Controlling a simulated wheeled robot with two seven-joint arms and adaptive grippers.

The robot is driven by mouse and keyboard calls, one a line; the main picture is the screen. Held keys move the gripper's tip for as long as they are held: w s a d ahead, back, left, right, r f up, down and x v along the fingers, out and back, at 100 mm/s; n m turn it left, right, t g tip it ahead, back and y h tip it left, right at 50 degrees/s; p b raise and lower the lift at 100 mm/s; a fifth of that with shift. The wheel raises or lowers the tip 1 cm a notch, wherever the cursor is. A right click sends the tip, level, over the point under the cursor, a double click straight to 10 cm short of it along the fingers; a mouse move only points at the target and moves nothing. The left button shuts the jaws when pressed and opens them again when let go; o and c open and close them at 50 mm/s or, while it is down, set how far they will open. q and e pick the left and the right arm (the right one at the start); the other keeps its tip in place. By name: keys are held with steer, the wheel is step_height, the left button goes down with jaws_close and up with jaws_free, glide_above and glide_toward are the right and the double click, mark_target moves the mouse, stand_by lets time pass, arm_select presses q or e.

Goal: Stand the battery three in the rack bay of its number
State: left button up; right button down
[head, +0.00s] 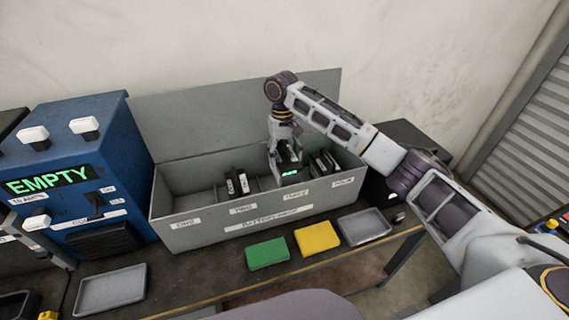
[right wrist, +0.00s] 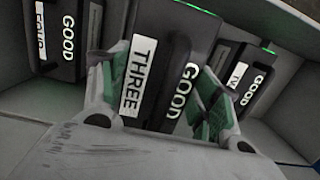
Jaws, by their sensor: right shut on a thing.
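The dark battery three (right wrist: 160,75), labelled THREE and GOOD, is between the green-padded fingers of my right gripper (right wrist: 160,100) in the right wrist view. My right gripper is shut on it. In the head view, my right gripper (head: 285,148) reaches down into the grey rack (head: 205,232). Battery three (head: 290,168) shows a green light there, behind the front label that seems to read THREE. It looks roughly upright. Its lower end is hidden, so I cannot tell whether it touches the bay floor. My left gripper is not in view.
Other batteries stand in the bays to the left (head: 238,183) and right (head: 322,164). The leftmost bay looks empty. A blue box (head: 75,150) reading EMPTY stands left. A green block (head: 267,252), a yellow block (head: 316,238) and grey trays (head: 365,226) lie in front.

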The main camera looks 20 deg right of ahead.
steer(key=shift+w+f, duration=0.1)
steer(key=shift+f, duration=1.5)
steer(key=shift+f, duration=0.1)
steer(key=shift+f, duration=2.45)
steer(key=shift+c, duration=1.8)
jaws_free()
steer(key=shift+s+f, duration=0.15)
steer(key=shift+s, duration=0.05)
